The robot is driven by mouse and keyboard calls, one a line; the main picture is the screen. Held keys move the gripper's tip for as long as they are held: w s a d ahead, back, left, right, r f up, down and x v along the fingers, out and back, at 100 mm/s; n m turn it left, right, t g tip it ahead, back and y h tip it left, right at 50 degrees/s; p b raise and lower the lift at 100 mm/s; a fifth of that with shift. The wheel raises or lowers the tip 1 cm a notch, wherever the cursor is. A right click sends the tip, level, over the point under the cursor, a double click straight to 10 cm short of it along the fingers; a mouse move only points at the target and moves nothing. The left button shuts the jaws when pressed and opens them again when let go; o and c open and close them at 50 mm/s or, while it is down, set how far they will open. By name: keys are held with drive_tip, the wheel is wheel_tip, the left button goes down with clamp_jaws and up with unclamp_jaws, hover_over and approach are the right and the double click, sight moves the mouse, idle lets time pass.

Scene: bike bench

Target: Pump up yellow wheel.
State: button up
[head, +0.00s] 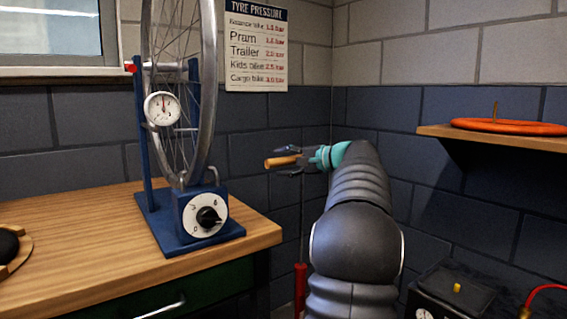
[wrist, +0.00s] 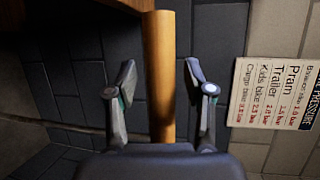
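A wooden handle (head: 283,161) sits on a thin upright rod above a red cylinder (head: 300,285), which looks like a floor pump. My gripper (head: 300,159) is at the handle. In the wrist view the handle (wrist: 159,75) lies between the two open fingers, with a gap on both sides. A spoked wheel (head: 208,75) with a grey rim stands in a blue stand (head: 147,150) on the bench. A white gauge (head: 161,108) is on the stand, and a dial with a black knob (head: 208,217) is on its base. No yellow wheel shows.
A tyre pressure chart (head: 257,50) hangs on the wall. The wooden bench (head: 95,225) is at left.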

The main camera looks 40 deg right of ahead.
drive_tip(key=v, duration=1.2)
